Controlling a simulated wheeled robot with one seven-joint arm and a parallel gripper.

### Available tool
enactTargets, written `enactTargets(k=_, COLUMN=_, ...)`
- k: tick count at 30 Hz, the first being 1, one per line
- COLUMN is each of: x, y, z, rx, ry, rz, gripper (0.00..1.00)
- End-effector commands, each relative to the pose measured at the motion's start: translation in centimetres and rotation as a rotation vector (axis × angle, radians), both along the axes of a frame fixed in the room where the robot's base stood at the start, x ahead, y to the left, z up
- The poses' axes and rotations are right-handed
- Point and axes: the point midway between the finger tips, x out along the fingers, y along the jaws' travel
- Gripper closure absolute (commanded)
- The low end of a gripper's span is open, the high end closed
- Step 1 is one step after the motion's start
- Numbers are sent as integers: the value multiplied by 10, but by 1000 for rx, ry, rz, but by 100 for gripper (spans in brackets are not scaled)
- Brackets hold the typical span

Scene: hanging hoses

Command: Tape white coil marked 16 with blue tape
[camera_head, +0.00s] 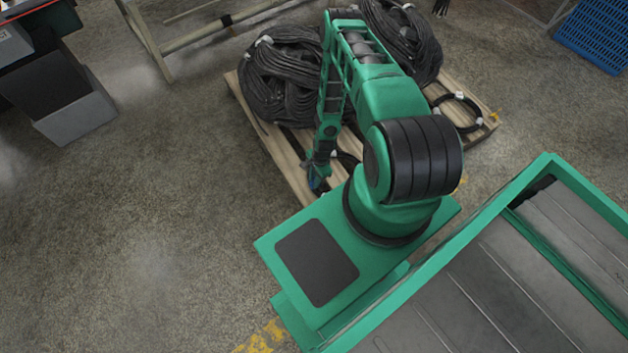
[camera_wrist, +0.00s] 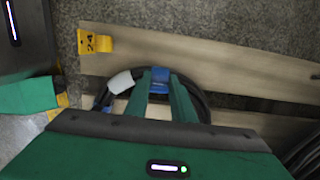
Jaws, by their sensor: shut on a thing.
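My gripper (camera_wrist: 165,78) points down at a black hose coil (camera_wrist: 135,70) lying on the wooden pallet (camera_wrist: 230,75). It is shut on blue tape (camera_wrist: 175,76), which shows between and beside the fingertips at the coil's far side. A white band or label (camera_wrist: 120,82) is on the coil to the left of the fingers; I see no number on it. In the head view my gripper (camera_head: 318,184) is low at the pallet's near left end, with a bit of blue at its tip. The near part of the coil is hidden by my gripper body.
A yellow tag (camera_wrist: 95,42), seemingly marked 24, is on the pallet plank. Large black hose bundles (camera_head: 280,75) and a small black coil (camera_head: 458,112) lie on the pallet (camera_head: 285,170). A grey bin (camera_head: 75,118) stands left. The floor between is clear.

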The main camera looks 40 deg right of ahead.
Motion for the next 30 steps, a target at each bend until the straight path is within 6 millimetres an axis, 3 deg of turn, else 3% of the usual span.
enactTargets(k=30, x=0, y=0, z=-22, rx=0, ry=0, rz=0, gripper=100)
